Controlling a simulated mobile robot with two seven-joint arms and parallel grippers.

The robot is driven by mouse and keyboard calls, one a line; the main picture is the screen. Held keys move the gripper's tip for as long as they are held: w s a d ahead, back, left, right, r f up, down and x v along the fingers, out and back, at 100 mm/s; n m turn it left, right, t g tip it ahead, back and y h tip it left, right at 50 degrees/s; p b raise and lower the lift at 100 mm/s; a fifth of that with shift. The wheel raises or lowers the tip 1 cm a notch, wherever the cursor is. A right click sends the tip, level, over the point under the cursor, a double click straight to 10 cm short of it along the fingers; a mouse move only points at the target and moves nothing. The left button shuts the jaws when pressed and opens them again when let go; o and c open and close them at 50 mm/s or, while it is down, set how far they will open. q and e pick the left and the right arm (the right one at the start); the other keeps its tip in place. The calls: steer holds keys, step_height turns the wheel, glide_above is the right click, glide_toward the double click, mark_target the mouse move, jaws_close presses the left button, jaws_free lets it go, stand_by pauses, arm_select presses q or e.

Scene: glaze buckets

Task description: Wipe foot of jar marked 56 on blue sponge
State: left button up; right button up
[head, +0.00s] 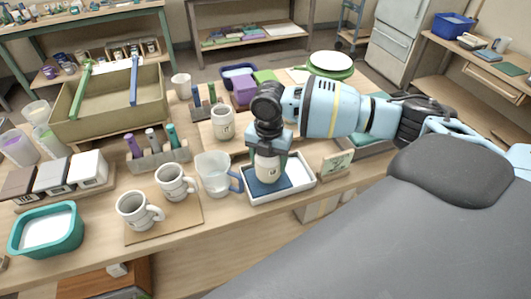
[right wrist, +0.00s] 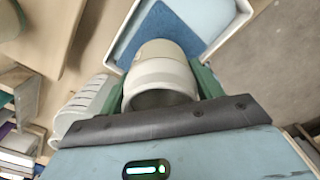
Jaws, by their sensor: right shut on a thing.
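My right gripper (head: 267,152) reaches down over the white tray (head: 304,172) and is shut on a cream jar (head: 268,169). The jar is upright, with its foot at the dark blue sponge (head: 256,190) in the left part of the tray. I cannot tell whether the foot touches the sponge. In the right wrist view the jar (right wrist: 163,72) sits between the green fingers, open mouth toward the camera, with the blue sponge (right wrist: 172,28) behind it. The marking on the jar is too small to read. My left gripper is not in view.
A clear jug (head: 213,174) stands close left of the tray, with two cream mugs (head: 138,210) on a board beyond it. Another cream mug (head: 222,122) stands behind. A small sign card (head: 337,164) is right of the tray. A teal tub (head: 46,230) sits front left.

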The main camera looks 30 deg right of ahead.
stand_by(0.3)
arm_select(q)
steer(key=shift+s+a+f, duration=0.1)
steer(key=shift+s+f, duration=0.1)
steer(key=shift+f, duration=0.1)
arm_select(e)
steer(key=shift+f, duration=0.6)
stand_by(0.4)
steer(key=shift+s+d, duration=0.1)
steer(key=shift+d, duration=0.55)
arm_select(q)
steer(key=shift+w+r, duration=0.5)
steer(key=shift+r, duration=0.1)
arm_select(e)
steer(key=shift+s+d, duration=0.25)
steer(key=shift+d, duration=0.8)
